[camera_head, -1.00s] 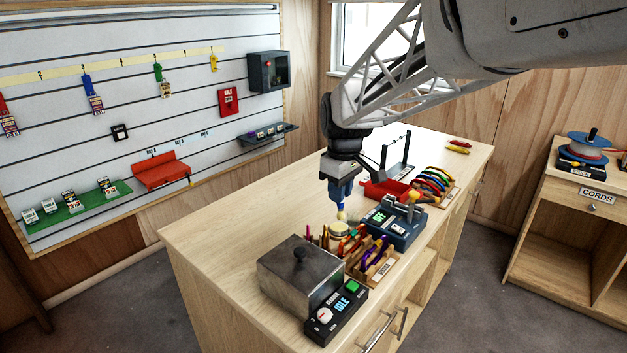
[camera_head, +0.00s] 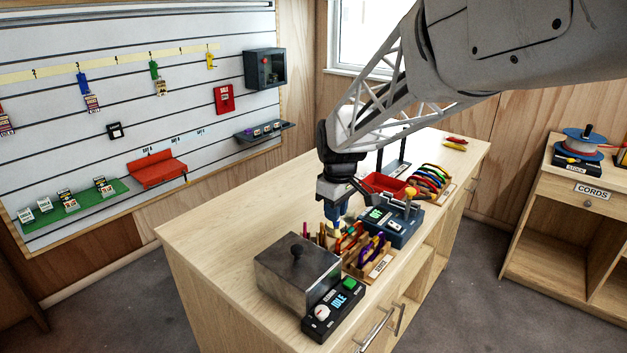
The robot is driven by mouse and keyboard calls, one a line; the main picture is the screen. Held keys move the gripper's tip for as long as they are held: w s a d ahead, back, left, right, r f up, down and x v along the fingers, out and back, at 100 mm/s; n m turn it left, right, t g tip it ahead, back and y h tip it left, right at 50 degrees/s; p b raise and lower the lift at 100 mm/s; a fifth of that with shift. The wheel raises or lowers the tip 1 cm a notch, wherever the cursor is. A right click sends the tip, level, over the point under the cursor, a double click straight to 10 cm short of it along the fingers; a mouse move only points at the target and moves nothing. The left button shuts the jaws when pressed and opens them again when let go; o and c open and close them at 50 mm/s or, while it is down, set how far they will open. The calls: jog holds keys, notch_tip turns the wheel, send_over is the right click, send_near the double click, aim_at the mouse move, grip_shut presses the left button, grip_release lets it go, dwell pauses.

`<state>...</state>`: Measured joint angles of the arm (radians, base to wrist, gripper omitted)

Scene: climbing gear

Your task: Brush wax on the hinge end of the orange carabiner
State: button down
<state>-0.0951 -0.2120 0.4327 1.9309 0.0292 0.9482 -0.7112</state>
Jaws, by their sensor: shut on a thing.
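My gripper (camera_head: 336,212) is shut on a small blue tool with a pale yellow tip, seemingly the brush, pointing down over the table. An orange carabiner (camera_head: 349,238) stands in the wooden rack (camera_head: 382,266) just below and right of the tool's tip. I cannot tell whether the tip touches it, and its hinge end is not clear at this size. A purple carabiner (camera_head: 374,247) stands beside it in the same rack. The wax tin is not clearly visible behind the tool and rack.
A grey metal box with a knobbed lid (camera_head: 297,266) and a control panel reading IDLE (camera_head: 334,308) stand in front of the rack. A dark blue device with a green display (camera_head: 389,222), a red tray (camera_head: 385,184) and coloured loops (camera_head: 428,180) stand behind. The table's left side is clear.

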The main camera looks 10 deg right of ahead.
jog(key=shift+f, duration=0.5)
jog(key=shift+w+d+f, duration=0.4)
jog(key=shift+f, duration=0.15)
jog(key=shift+s+a+f, duration=0.15)
jog(key=shift+s+a, duration=0.15)
jog(key=shift+a, duration=0.1)
jog(key=shift+r, duration=4.2)
